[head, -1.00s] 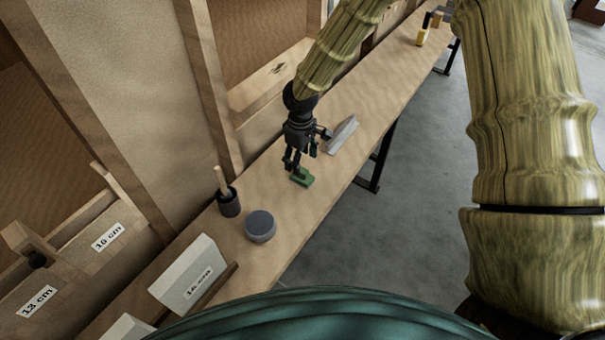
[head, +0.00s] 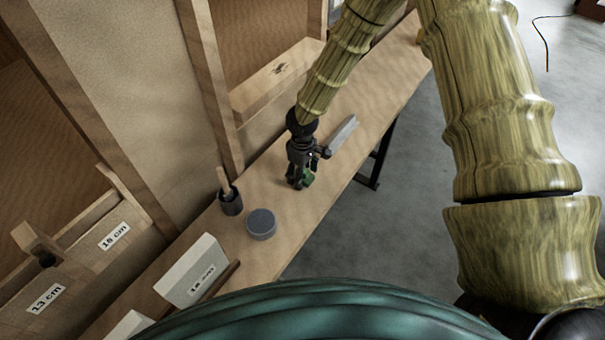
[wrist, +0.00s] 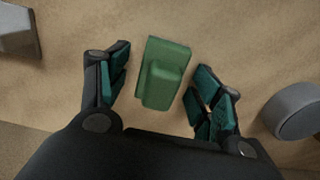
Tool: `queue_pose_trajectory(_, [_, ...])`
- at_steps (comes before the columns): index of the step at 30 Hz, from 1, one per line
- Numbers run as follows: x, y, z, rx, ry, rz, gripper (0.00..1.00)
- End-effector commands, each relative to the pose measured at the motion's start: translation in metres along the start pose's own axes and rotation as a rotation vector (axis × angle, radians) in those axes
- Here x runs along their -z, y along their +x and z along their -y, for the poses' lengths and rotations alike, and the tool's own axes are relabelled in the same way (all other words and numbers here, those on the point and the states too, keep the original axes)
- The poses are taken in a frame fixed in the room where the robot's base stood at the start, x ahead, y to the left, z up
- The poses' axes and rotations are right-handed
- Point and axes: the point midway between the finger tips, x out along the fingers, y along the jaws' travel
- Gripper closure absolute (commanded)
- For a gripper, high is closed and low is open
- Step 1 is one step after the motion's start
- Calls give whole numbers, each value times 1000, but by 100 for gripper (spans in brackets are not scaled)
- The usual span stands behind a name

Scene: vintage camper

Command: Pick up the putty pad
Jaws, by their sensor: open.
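The putty pad, which I take to be the green block with a raised ridge (wrist: 168,60), lies on the wooden bench in the wrist view. In the head view only a bit of it (head: 308,180) shows beside the fingers. My gripper (wrist: 163,72) is open, with one finger on each side of the pad and a narrow gap visible at both sides. In the head view my gripper (head: 300,180) is low over the bench at the pad. The pad's far side is hidden there.
A grey round tin (head: 261,224) and a dark cup with a wooden handle in it (head: 231,203) stand nearby on the bench (head: 275,200). A grey wedge-shaped object (head: 341,134) lies behind my gripper. A white labelled block (head: 193,270) stands nearer.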

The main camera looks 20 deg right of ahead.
Motion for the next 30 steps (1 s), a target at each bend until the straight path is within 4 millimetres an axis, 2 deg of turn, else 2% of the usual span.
queue_pose_trajectory(6, [0, 0, 0, 0, 1, 0, 35])
queue_pose_trajectory(8, [0, 0, 0, 0, 1, 0, 44])
queue_pose_trajectory(14, [0, 0, 0, 0, 1, 0, 80])
queue_pose_trajectory(17, [0, 0, 0, 0, 1, -1, 89])
queue_pose_trajectory(25, [0, -1, 0, 0, 1, -1, 89])
queue_pose_trajectory(30, [0, -10, 0, -1, 1, -2, 89])
